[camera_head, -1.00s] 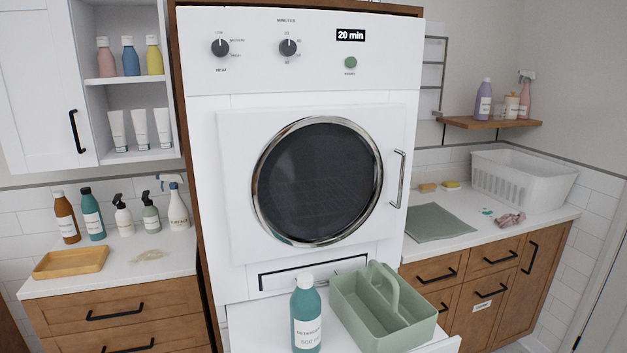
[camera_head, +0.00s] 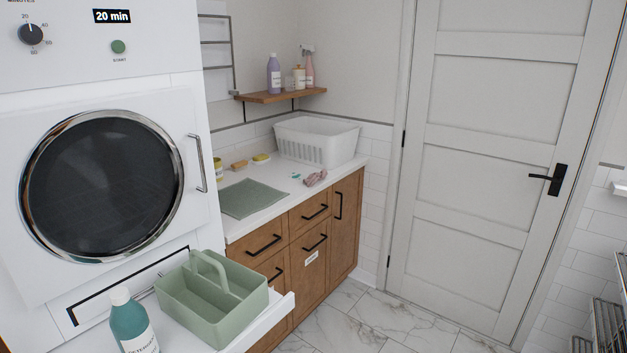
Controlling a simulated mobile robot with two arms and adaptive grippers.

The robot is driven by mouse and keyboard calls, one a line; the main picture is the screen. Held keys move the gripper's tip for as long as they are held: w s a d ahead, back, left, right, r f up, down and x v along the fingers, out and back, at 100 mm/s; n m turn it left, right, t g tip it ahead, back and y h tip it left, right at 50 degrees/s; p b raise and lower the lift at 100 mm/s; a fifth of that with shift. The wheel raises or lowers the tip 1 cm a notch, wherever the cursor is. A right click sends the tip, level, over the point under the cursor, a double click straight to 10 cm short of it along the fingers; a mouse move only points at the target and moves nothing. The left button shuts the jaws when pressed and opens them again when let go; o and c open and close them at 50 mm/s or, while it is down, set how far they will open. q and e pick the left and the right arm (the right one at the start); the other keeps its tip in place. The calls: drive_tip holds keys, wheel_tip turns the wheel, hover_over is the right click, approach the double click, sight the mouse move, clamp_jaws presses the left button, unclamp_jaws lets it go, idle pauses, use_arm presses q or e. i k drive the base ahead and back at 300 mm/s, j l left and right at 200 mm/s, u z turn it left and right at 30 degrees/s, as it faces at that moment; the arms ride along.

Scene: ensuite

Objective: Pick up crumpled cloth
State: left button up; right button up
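A small crumpled pinkish cloth (camera_head: 316,178) lies on the white counter (camera_head: 285,201) to the right of the dryer. It sits near the counter's front edge, in front of a white basket. Small teal bits (camera_head: 296,176) lie just to its left. Neither of my grippers shows in the head view.
A white basket (camera_head: 318,140) stands behind the cloth. A flat green mat (camera_head: 253,198) lies to the left. A green caddy (camera_head: 210,300) and a teal detergent bottle (camera_head: 133,324) stand on a pulled-out surface by the dryer (camera_head: 100,180). Marble floor (camera_head: 385,322) before the door (camera_head: 490,150) is clear.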

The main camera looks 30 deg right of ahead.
sight(312, 178)
drive_tip(key=i+l, duration=0.1)
drive_tip(key=l, duration=0.45)
drive_tip(key=i+l+u, duration=0.3)
drive_tip(key=l, duration=0.6)
drive_tip(key=i+l+u, duration=0.1)
drive_tip(key=l+u, duration=0.2)
drive_tip(key=l, duration=0.55)
drive_tip(key=l+u, duration=0.3)
drive_tip(key=l, duration=0.65)
